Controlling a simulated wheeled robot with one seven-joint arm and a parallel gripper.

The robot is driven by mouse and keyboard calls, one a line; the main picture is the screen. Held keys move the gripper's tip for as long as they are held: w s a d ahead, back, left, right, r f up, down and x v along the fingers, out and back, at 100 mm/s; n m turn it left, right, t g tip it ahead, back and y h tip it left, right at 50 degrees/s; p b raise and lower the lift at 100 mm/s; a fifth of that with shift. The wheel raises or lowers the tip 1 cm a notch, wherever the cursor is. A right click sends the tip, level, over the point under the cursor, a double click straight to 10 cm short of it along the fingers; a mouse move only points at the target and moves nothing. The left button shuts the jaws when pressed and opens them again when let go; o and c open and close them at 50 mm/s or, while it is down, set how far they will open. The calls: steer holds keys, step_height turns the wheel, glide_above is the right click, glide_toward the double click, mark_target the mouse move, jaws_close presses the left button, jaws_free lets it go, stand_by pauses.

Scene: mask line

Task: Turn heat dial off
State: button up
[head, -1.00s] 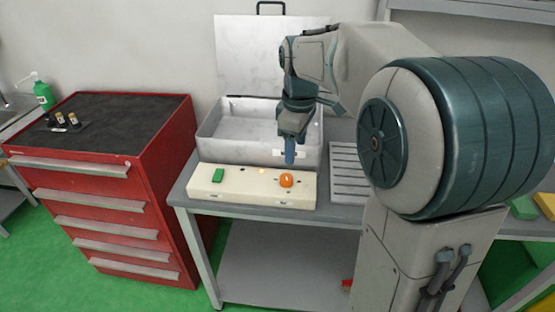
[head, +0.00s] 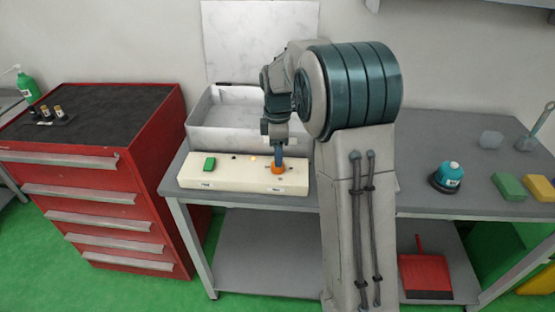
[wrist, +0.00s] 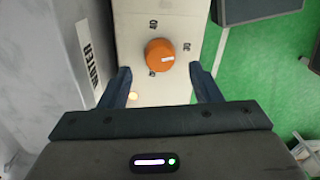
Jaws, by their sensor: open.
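The orange heat dial (head: 278,169) sits on the cream control panel (head: 228,174) at the front of the grey metal box. In the wrist view the dial (wrist: 160,55) is round, with a white mark on its top and printed labels around it. My gripper (head: 279,158) points down over the dial in the head view. In the wrist view my gripper (wrist: 163,78) is open, with one blue finger on each side below the dial. I cannot tell whether a finger touches it. A small light (head: 252,158) glows on the panel.
A green button (head: 209,163) is at the panel's left end. A red tool cabinet (head: 150,150) is left.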

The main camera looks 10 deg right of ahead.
steer(key=shift+f, duration=2)
steer(key=c, duration=1)
